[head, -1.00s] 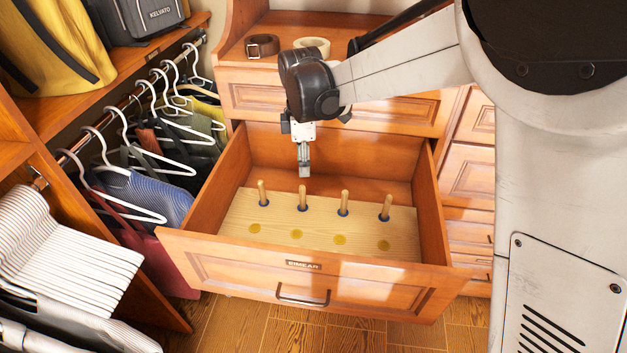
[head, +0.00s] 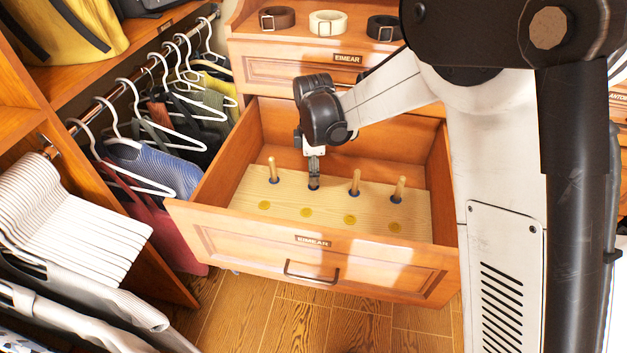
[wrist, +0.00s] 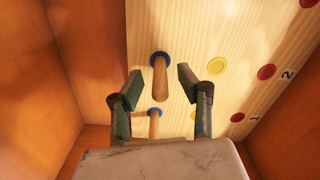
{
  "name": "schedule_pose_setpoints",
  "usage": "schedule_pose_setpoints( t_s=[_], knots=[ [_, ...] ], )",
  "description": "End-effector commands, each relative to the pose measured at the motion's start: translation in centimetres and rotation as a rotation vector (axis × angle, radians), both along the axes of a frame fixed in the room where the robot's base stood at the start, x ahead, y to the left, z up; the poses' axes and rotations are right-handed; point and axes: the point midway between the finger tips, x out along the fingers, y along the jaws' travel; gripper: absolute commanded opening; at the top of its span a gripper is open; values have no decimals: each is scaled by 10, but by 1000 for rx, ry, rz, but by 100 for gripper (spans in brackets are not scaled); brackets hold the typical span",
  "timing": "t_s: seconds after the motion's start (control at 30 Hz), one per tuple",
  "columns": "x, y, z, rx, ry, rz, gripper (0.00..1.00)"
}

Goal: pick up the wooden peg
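Several upright wooden pegs stand in blue-ringed holes on a pale board (head: 330,212) in the open drawer. In the head view I see the leftmost peg (head: 273,169), the third peg (head: 355,182) and the rightmost peg (head: 399,189). My gripper (head: 314,166) is down over the second peg from the left, mostly hiding it. In the wrist view my gripper (wrist: 161,83) is open, and the second peg (wrist: 160,76) shows between its fingertips with gaps at both sides. A farther peg (wrist: 154,124) shows between the fingers, lower in the picture.
The drawer walls (head: 222,153) enclose the board. A row of yellow spots (head: 307,212) lies before the pegs; red spots (wrist: 266,72) and numbers also show in the wrist view. Rolled belts (head: 328,22) lie above. Hanging clothes (head: 160,165) are close on the left.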

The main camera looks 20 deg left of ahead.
Motion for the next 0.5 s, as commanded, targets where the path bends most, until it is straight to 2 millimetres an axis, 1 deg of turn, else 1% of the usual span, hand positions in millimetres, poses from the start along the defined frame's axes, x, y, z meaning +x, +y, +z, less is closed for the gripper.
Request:
schedule_pose_setpoints(
  t_s=[0.03, 0.13, 0.37, 0.47, 0.5],
  knots=[
    [0, 0, -10, 0, 0, 0, 36],
    [0, 0, -19, 0, 0, 0, 36],
    [0, 0, -21, 0, 0, 0, 36],
    [0, 0, -21, 0, 0, 0, 24],
    [0, 0, -21, 0, 0, 0, 19]
  ],
)
